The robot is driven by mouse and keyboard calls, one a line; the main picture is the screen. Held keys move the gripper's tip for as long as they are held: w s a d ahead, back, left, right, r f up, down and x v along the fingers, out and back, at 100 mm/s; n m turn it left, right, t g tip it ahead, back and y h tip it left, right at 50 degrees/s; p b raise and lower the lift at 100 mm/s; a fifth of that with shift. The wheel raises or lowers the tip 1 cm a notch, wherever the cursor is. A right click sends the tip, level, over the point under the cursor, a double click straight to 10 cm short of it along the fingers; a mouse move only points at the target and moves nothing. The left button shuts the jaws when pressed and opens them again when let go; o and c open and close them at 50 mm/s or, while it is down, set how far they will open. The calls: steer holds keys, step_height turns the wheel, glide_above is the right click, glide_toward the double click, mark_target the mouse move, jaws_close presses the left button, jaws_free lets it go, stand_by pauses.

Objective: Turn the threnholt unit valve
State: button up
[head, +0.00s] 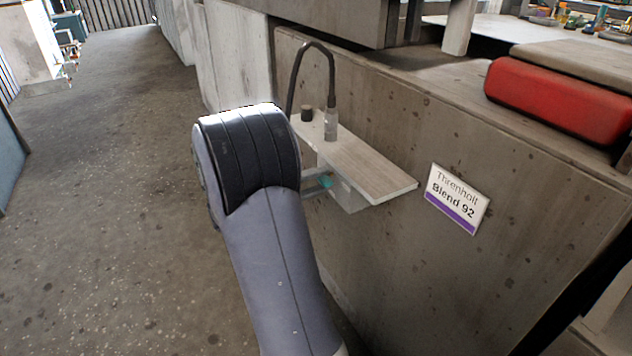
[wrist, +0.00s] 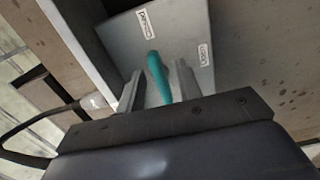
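The Threnholt unit is a grey box (head: 350,195) under a pale shelf (head: 362,165) on the concrete wall. Its purple-striped sign (head: 457,198) reads "Threnholt Blend 92". The valve is a teal lever (wrist: 157,72) on the box's grey face (wrist: 181,30). A little teal (head: 325,182) also shows in the head view. My gripper (wrist: 160,76) is open in the wrist view, with one finger on each side of the lever and a gap at both sides. In the head view my arm mostly hides the gripper. The lever's base and any contact are unclear.
Small white labels, one at the top (wrist: 146,17) and one at the right (wrist: 203,55), sit on the box face. Open concrete floor (head: 100,200) lies to the left.

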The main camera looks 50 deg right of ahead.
steer(key=p+v, duration=0.3)
steer(key=v, duration=0.7)
steer(key=shift+a, duration=0.4)
steer(key=b+x, duration=0.3)
steer(key=x, duration=0.8)
steer(key=shift+w, duration=0.1)
steer(key=shift+a, duration=0.1)
